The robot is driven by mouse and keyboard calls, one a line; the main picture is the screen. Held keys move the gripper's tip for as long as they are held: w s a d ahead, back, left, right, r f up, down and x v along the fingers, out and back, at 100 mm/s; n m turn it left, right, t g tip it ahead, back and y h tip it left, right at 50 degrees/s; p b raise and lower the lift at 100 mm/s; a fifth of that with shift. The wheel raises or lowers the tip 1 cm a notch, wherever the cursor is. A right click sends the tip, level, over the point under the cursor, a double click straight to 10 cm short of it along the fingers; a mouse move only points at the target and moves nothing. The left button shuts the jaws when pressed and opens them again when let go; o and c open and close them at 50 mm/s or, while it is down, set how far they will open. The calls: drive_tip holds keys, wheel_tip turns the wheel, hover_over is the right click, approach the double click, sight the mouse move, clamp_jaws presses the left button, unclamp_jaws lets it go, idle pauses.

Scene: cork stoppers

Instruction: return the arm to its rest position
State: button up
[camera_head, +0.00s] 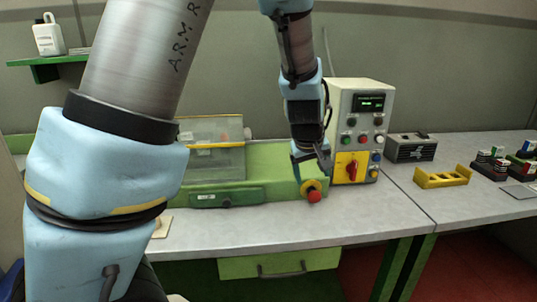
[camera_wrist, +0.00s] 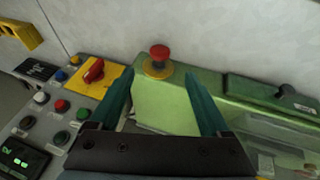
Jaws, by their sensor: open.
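My gripper (camera_head: 311,163) is at the green machine, just above and behind the red emergency button (camera_head: 314,197) in the head view. In the wrist view my gripper (camera_wrist: 160,95) shows two dark teal fingers spread apart with nothing held between them. The red button (camera_wrist: 159,52) with its yellow collar appears beyond and between the fingertips, apart from them. The green machine (camera_head: 265,160) lies below the gripper. My arm reaches over from the upper part of the head view, and its large near link hides much of the left side.
A control box (camera_head: 361,100) with buttons and a red rotary switch (camera_wrist: 93,70) stands close beside my gripper. Right of it are a dark box (camera_head: 410,149), a yellow holder (camera_head: 442,178) and a tray of small items (camera_head: 497,164). The front of the grey bench (camera_head: 260,230) is clear.

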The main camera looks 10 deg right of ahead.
drive_tip(key=w+a+g+y, duration=0.1)
drive_tip(key=a+y, duration=0.1)
drive_tip(key=a, duration=1.6)
drive_tip(key=s+a, duration=0.3)
drive_tip(key=a, duration=0.4)
drive_tip(key=s+a+g+y, duration=0.1)
drive_tip(key=s+a, duration=0.2)
drive_tip(key=a, duration=0.5)
drive_tip(key=shift+s+g, duration=0.3)
drive_tip(key=shift+s, duration=0.1)
drive_tip(key=shift+r, duration=0.15)
